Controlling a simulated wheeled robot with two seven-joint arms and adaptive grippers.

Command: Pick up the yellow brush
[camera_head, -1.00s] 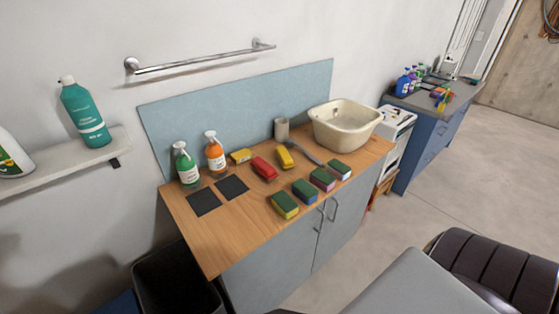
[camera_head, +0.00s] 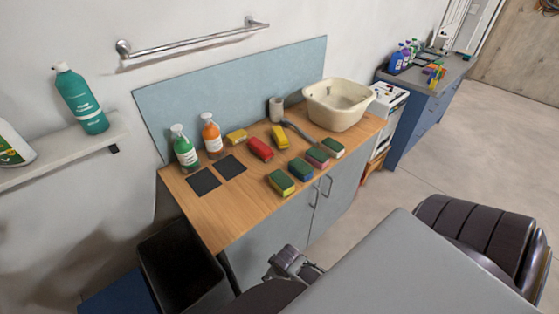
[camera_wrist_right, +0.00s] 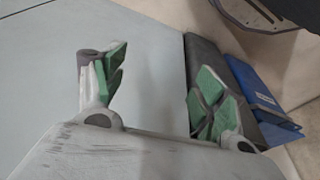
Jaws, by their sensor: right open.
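Two yellow items lie at the back of the wooden counter (camera_head: 222,210). One (camera_head: 279,137) is an elongated block right of a red brush-like block (camera_head: 260,149), and I take it for the yellow brush. The other (camera_head: 237,136) is beside the orange bottle, and its kind is unclear. In the right wrist view my right gripper (camera_wrist_right: 155,85) is open and empty, with green pads, before a plain grey surface. In the head view a grey, jointed part of mine shows low in front of the cabinet, well below the counter top. My left gripper is not in view.
Several green-topped sponges (camera_head: 281,182) line the counter's front edge. A green bottle (camera_head: 184,149), an orange bottle (camera_head: 212,136), two dark pads (camera_head: 203,182), a cup (camera_head: 276,109) and a cream basin (camera_head: 338,104) stand around. A black bin (camera_head: 180,270) is at the cabinet's left.

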